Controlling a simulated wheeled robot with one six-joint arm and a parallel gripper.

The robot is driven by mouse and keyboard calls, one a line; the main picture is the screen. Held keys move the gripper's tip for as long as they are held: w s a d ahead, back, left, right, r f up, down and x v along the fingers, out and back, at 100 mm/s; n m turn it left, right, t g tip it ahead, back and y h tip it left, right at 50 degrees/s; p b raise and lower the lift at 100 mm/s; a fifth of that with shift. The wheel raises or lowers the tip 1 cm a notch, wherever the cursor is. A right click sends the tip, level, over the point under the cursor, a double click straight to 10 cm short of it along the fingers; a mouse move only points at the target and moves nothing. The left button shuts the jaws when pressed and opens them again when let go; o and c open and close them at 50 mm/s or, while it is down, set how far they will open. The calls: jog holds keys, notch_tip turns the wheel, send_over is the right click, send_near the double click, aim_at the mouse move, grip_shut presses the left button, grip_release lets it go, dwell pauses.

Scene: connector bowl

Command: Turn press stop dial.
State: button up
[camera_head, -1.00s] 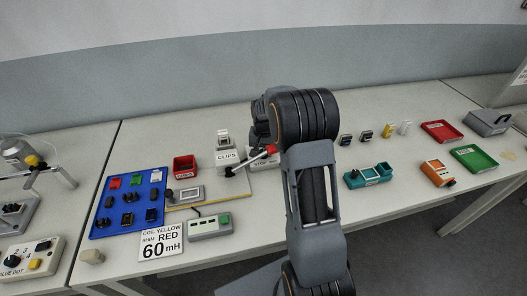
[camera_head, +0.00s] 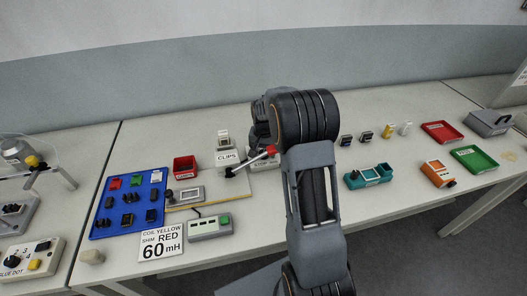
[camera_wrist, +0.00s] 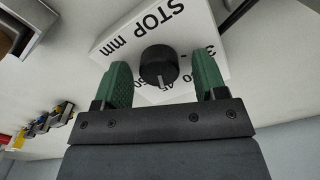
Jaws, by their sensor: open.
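The press stop dial (camera_wrist: 158,66) is a round black knob with a pale pointer line. It sits on a white block (camera_wrist: 205,30) marked "STOP mm" with numbers around the knob. My gripper (camera_wrist: 164,75) has two green fingers, spread apart with the dial between them. Gaps show on both sides of the knob, so the fingers look clear of it. In the head view the stop block (camera_head: 264,163) is mostly hidden behind my arm, and the dial and fingertips cannot be seen there.
Left of my arm stand the CLIPS box (camera_head: 227,158), a red-knobbed lever (camera_head: 271,149) close to my wrist, a red bin (camera_head: 185,166) and a blue board (camera_head: 130,203). A teal device (camera_head: 368,176) stands to the right. The table between is bare.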

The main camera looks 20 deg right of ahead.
notch_tip(320, 180, up, 14)
dwell(0.7)
jog(key=shift+f, duration=0.1)
